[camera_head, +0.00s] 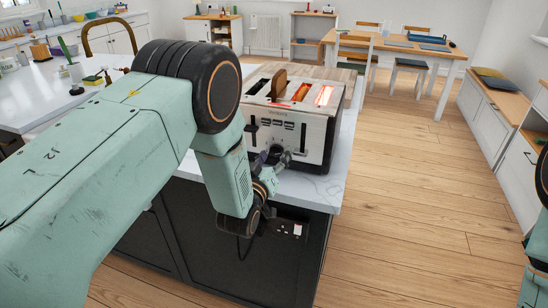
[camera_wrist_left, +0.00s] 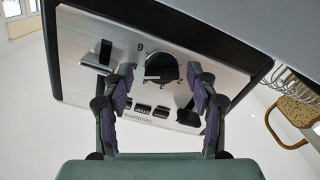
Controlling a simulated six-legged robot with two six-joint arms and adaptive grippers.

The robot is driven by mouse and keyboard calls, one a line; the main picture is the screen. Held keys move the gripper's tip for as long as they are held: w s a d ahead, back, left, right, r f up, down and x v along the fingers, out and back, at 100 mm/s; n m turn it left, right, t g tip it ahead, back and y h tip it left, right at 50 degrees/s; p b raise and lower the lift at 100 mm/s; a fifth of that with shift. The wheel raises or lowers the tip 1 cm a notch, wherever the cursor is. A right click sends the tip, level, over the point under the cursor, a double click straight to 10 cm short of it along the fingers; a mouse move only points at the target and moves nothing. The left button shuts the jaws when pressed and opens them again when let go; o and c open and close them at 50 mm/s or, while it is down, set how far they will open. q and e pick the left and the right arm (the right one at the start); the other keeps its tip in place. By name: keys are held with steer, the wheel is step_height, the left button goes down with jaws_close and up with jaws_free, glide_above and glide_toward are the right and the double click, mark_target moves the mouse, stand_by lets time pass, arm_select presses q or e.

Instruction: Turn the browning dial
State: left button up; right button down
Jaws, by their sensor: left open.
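The toaster (camera_head: 318,135) is a steel and black box on the kitchen island. Bread shows in its top slots, some of which glow red. The browning dial (camera_wrist_left: 161,67) is a round black knob with numbers around it, on the toaster's front panel (camera_wrist_left: 130,50). My left gripper (camera_head: 277,158) is at the lower front of the toaster. In the wrist view its two open fingers (camera_wrist_left: 161,88) stand on either side of the dial, with gaps between them and the knob. My right gripper is out of view.
Black levers (camera_head: 252,132) stand out from the toaster's front, and a row of buttons (camera_wrist_left: 150,110) lies close to the dial. The white worktop (camera_head: 320,190) ends just in front of the toaster. The floor to the right is clear.

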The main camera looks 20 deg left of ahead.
arm_select(q)
steer(key=shift+a+f, duration=0.1)
steer(key=shift+a, duration=0.25)
steer(key=shift+c, duration=0.4)
steer(key=shift+d, duration=0.4)
steer(key=c, duration=0.6)
steer(key=shift+a, duration=0.25)
steer(key=c, duration=0.5)
steer(key=shift+o, duration=0.2)
steer(key=shift+d, duration=0.15)
